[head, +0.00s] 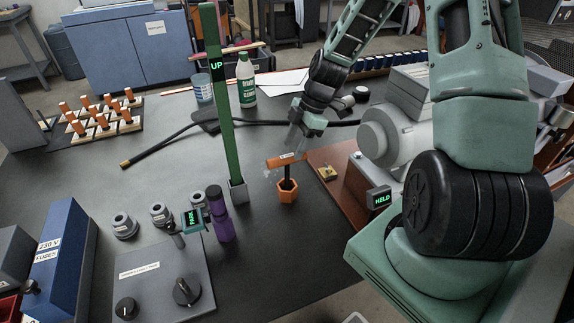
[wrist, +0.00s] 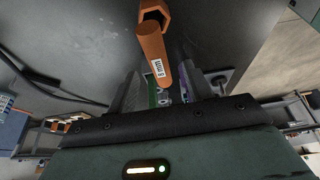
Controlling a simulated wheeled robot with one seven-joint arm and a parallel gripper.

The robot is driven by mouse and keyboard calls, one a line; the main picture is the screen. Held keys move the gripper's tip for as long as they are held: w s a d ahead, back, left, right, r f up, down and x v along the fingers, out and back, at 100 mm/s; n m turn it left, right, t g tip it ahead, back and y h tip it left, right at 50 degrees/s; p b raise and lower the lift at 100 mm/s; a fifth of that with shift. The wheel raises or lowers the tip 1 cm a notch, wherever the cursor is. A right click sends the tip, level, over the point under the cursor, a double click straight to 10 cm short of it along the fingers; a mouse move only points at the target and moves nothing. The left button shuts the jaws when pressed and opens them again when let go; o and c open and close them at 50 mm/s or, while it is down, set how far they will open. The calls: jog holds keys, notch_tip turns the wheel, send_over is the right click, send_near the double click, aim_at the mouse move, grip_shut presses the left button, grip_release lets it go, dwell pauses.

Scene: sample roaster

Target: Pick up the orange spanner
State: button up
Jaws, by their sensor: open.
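The orange spanner (head: 286,160) has a labelled orange crossbar on a dark upright stem. It stands in an orange hexagonal holder (head: 287,193) on the dark bench. In the wrist view the spanner's bar (wrist: 152,48) points toward my gripper, with the holder's rim (wrist: 157,14) beyond it. My gripper (head: 296,140) is just above and behind the bar's right end. In the wrist view my gripper (wrist: 165,92) is open, and the bar's near end appears between its two fingers. I cannot tell whether they touch it. The bar hides part of the stem there.
A tall green post (head: 222,100) marked UP stands left of the spanner. A purple cylinder (head: 221,220) stands nearer. A brown board (head: 337,187) with a HELD display lies right. Bare bench lies in front of the holder.

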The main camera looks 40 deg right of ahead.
aim_at(287, 155)
jog(key=x, duration=0.5)
jog(key=shift+w+a, duration=0.15)
jog(key=shift+r, duration=0.1)
grip_shut()
